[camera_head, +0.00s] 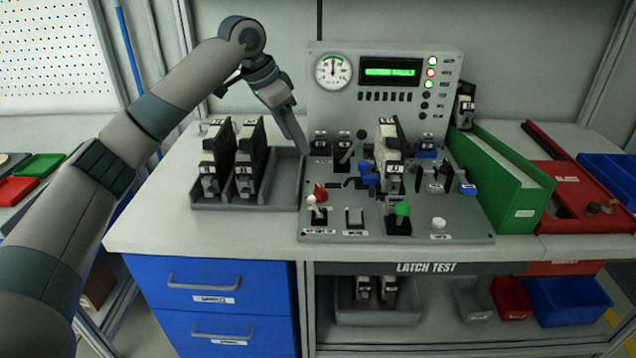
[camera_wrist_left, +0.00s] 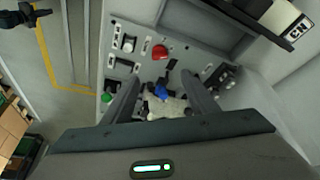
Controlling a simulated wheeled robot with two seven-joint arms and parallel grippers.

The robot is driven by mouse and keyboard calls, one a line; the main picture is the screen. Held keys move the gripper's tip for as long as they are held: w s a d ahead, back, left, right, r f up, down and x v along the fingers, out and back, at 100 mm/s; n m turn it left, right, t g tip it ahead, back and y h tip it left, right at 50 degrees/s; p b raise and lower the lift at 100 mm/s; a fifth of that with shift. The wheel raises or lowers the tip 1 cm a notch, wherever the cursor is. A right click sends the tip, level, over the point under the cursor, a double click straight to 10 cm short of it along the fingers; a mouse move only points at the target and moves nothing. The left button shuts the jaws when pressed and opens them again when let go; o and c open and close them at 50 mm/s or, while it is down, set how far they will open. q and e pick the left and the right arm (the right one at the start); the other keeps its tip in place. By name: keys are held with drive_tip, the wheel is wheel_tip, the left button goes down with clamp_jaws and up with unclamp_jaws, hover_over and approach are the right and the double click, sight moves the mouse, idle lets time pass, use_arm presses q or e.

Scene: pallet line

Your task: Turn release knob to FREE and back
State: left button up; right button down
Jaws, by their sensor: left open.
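The grey test panel (camera_head: 335,228) stands on the bench, with a red knob (camera_head: 320,192) at its left front and a green knob (camera_head: 402,208) right of it. Both the red knob (camera_wrist_left: 160,52) and green knob (camera_wrist_left: 107,97) show in the left wrist view. The labels are too small to tell which control is the release knob. A latch unit (camera_head: 388,150) sits in the panel, with a blue part (camera_head: 368,178) beside it. My left gripper (camera_head: 301,148) is open and empty above the panel's left rear. The blue part (camera_wrist_left: 161,92) appears between its fingers (camera_wrist_left: 163,93). My right gripper is not seen.
A grey tray (camera_head: 245,203) with two latch units stands left of the panel. A green box (camera_head: 500,185) stands right of it. The upright console (camera_head: 318,110) with gauge and lit display rises behind. The bench front left is clear.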

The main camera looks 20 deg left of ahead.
sight(320, 187)
use_arm(q)
drive_tip(key=p+x, duration=0.1)
drive_tip(key=x, duration=1.5)
drive_tip(key=shift+s+f, duration=0.1)
drive_tip(key=shift+f, duration=0.2)
drive_tip(key=c, duration=1.1)
drive_tip(key=shift+o, duration=0.2)
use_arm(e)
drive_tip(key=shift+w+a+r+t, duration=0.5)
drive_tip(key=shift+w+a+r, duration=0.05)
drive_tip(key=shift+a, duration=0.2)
